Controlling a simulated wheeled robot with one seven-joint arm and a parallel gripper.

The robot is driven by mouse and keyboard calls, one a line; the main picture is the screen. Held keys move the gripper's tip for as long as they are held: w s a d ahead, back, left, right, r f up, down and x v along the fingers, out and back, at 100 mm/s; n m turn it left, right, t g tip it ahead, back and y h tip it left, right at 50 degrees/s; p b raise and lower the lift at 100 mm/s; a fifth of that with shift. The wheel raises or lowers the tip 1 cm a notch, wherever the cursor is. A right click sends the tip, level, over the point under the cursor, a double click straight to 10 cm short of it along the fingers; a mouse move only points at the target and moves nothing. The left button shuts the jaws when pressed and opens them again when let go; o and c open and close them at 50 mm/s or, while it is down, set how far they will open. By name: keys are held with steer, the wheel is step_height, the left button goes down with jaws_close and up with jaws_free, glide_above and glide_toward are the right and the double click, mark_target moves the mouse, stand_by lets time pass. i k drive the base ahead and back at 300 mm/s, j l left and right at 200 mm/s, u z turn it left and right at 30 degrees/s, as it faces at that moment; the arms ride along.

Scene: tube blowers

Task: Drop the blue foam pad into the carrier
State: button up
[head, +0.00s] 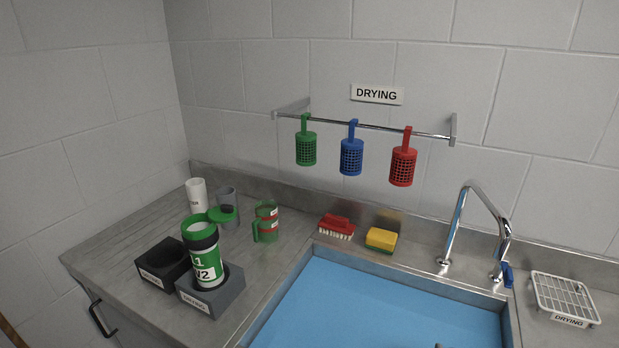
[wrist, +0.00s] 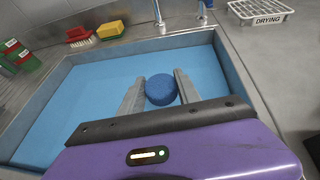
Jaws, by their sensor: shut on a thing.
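The blue foam pad (wrist: 160,90) is a short round disc. In the wrist view it sits between the two grey fingers of my gripper (wrist: 159,88), which is shut on it. The gripper holds it over the blue-bottomed sink. The carrier (head: 205,262) looks like the green and white cylinder marked W2 in the head view. It stands upright in a grey block holder (head: 228,293) on the counter left of the sink. Its green lid (head: 222,213) is swung open behind it. Its inside is mostly hidden. The pad does not show in the head view.
An empty dark holder (head: 163,262), a white cup (head: 196,194) and a green canister with a handle (head: 266,222) stand near the carrier. A red brush (head: 337,225), a yellow sponge (head: 381,239) and the tap (head: 478,215) line the sink's back. A drying rack (head: 566,295) is right.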

mark_target(208, 273)
steer(key=j+z, duration=0.3)
steer(key=j, duration=0.85)
steer(key=j+z, duration=0.3)
steer(key=j, duration=0.9)
